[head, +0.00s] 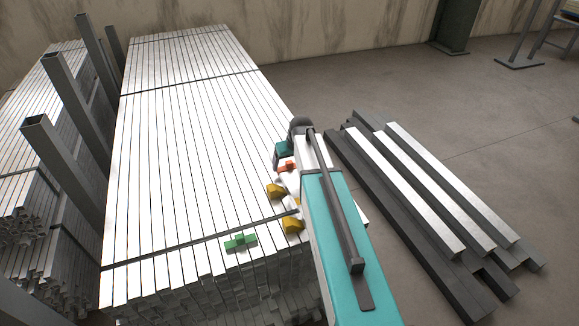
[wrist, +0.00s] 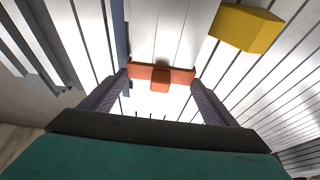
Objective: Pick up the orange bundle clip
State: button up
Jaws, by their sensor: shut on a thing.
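The orange bundle clip (wrist: 160,86) is a flat bar with a small raised block in its middle. In the wrist view it spans the gap between the two dark fingers of my gripper (wrist: 160,78), which is shut on it end to end. In the head view the orange clip (head: 286,167) shows at the near right of the stack of metal bars, left of my teal arm. My arm hides part of the gripper there. Whether the clip still touches the bars is hard to tell.
A yellow block (wrist: 241,27) is close to the right finger; two yellow pieces (head: 275,191) (head: 292,224) show in the head view. A green clip (head: 240,242) lies on the bar stack (head: 180,130). Upright posts (head: 62,165) stand left; loose beams (head: 420,190) lie right on the floor.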

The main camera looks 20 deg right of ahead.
aim_at(290, 162)
jog(key=shift+r, duration=0.15)
jog(key=shift+r, duration=0.85)
jog(key=shift+s+r, duration=0.1)
jog(key=shift+r, duration=0.75)
jog(key=s, duration=0.8)
jog(key=s+r, duration=0.1)
jog(key=s, duration=0.4)
jog(key=shift+d+b, duration=0.3)
jog(key=shift+b, duration=0.05)
jog(key=shift+s+f, duration=0.1)
jog(key=shift+b, duration=1)
jog(key=shift+d+f+b, duration=0.1)
jog(key=shift+b, duration=0.25)
jog(key=b, duration=0.6)
jog(key=shift+s+b, duration=0.25)
jog(key=shift+b, duration=0.15)
jog(key=s+b, duration=0.1)
jog(key=b, duration=0.4)
